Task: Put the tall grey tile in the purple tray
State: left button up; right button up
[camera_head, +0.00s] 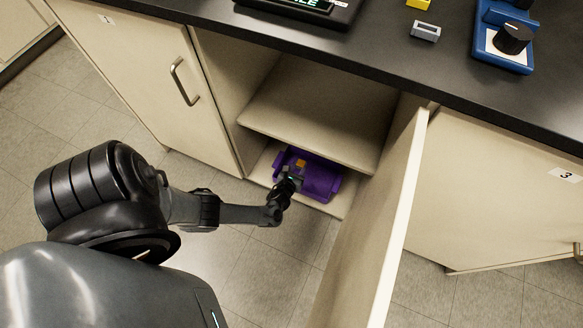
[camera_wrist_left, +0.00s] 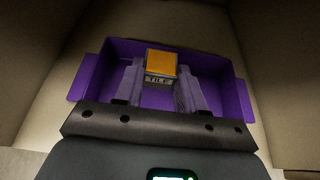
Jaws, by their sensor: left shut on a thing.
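My left gripper (camera_head: 290,178) reaches into the open cabinet, at the purple tray (camera_head: 324,184). In the left wrist view my left gripper (camera_wrist_left: 161,77) is shut on a small block (camera_wrist_left: 161,63). The block has a yellow-orange face and a greyish strip reading "TILE". In the head view the same orange face (camera_head: 301,163) shows just past the fingertips, over the tray. The tray also fills the middle of the left wrist view (camera_wrist_left: 232,95). I cannot tell if the block touches the tray floor. A grey labelled block (camera_head: 425,32) lies on the counter. My right gripper is not in view.
The tray stands on the cabinet's lower board (camera_head: 262,167), under a middle shelf (camera_head: 315,120). The open door (camera_head: 392,215) stands close on the right. The black counter (camera_head: 400,55) overhangs above. A yellow block (camera_head: 418,3) and a blue device with a black knob (camera_head: 512,38) are on it.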

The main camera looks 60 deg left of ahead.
pick_arm(q)
jog(key=f+b, duration=0.1)
jog(key=f, duration=0.1)
jog(key=s+a+f+b, duration=0.1)
jog(key=f+b, duration=0.1)
jog(key=s+a+f+b, duration=0.1)
jog(key=f+b, duration=0.1)
jog(key=shift+a+f, duration=0.1)
jog(key=shift+a, duration=0.1)
dwell(0.4)
jog(key=shift+f, duration=0.45)
jog(key=o, duration=1.1)
jog(key=shift+f, duration=0.1)
